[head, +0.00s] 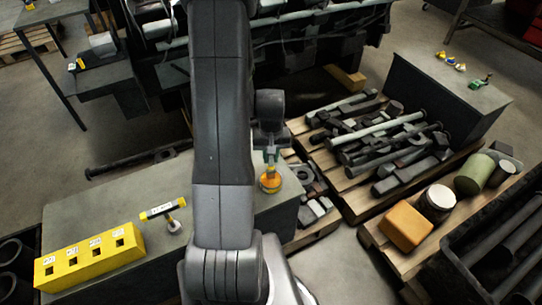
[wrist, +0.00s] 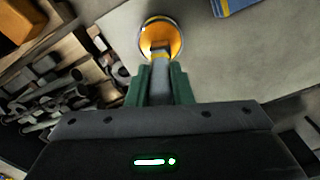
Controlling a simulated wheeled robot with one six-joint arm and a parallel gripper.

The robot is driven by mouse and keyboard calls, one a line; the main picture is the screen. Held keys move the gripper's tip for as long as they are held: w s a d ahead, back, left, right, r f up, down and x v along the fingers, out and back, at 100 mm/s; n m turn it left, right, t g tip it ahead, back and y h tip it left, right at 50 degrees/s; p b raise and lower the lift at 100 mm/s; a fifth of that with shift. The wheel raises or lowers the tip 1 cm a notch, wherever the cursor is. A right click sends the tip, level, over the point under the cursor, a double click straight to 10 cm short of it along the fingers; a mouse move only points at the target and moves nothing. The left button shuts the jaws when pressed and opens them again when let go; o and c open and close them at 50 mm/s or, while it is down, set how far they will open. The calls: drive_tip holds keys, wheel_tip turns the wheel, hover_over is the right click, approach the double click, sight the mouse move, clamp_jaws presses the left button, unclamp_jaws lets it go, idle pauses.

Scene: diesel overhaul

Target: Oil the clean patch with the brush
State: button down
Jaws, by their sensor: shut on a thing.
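My gripper (head: 270,150) is over the right part of the grey bench (head: 230,215). Its green fingers (wrist: 158,80) are shut on the grey handle of what looks like the brush (wrist: 159,57). The brush points down into a round orange cup (wrist: 160,38) with a pale rim; the cup also shows in the head view (head: 271,181). The brush's tip is hidden inside the cup, so I cannot tell whether it touches the bottom. I cannot make out a clean patch in either view; my arm hides part of the bench.
A yellow block with square holes (head: 90,258) sits at the bench's left. A yellow-and-black-handled tool (head: 162,209) stands beside it. A blue-and-yellow thing (wrist: 235,6) shows at the wrist view's top edge. Pallets with metal parts (head: 350,190) lie to the right.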

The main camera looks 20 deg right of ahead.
drive_tip(key=shift+r+p, duration=1.7)
drive_tip(key=shift+r, duration=1.25)
drive_tip(key=shift+w, duration=0.1)
